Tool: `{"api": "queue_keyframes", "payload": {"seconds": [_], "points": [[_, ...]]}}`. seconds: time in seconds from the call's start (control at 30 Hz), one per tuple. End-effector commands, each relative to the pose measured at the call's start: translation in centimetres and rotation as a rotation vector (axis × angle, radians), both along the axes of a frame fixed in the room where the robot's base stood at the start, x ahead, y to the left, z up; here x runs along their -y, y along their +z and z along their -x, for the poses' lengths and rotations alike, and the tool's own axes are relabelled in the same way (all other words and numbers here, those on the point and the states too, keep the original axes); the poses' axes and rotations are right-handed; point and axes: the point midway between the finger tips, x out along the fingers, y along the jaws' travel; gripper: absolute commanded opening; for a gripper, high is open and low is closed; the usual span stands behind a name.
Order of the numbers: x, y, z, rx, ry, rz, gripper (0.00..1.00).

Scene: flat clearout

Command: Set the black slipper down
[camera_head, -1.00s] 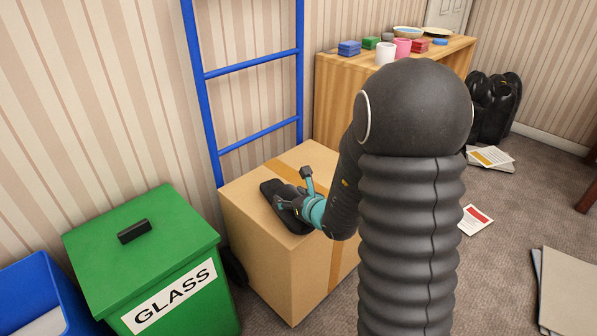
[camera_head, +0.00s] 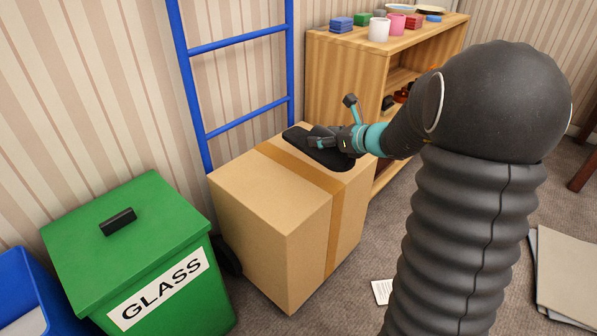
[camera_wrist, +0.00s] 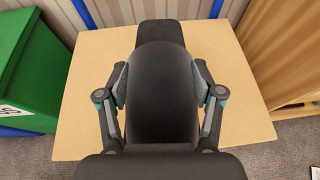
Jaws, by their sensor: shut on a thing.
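The black slipper (camera_head: 318,152) is at the back right of the top of a cardboard box (camera_head: 250,185). In the wrist view the slipper (camera_wrist: 160,95) fills the middle, with a gripper finger (camera_wrist: 161,88) pressed against each side. The box top (camera_wrist: 90,75) shows around it below.
A blue ladder-like frame (camera_head: 240,42) stands behind the box. A green GLASS bin (camera_head: 130,240) and a blue bin (camera_head: 30,295) are at left. A wooden shelf (camera_head: 345,70) with cups and blocks stands behind at right. Box-top room is clear at front left.

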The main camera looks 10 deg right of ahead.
Motion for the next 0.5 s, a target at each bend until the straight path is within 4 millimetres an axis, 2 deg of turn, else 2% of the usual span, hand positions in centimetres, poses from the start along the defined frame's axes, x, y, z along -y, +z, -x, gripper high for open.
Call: {"api": "queue_keyframes", "payload": {"seconds": [0.03, 0.1, 0.23, 0.37, 0.5], "points": [[1.4, 0.2, 0.1, 0.004, 0.014, 0.003, 0.26], [2.8, 0.8, 0.4, 0.003, 0.038, 0.002, 0.26], [4.4, 1.5, 1.0, 0.001, 0.063, 0.003, 0.26], [4.1, 1.1, 0.7, -0.001, 0.072, -0.001, 0.26], [2.1, -0.4, -0.8, -0.002, 0.076, -0.001, 0.26]]}}
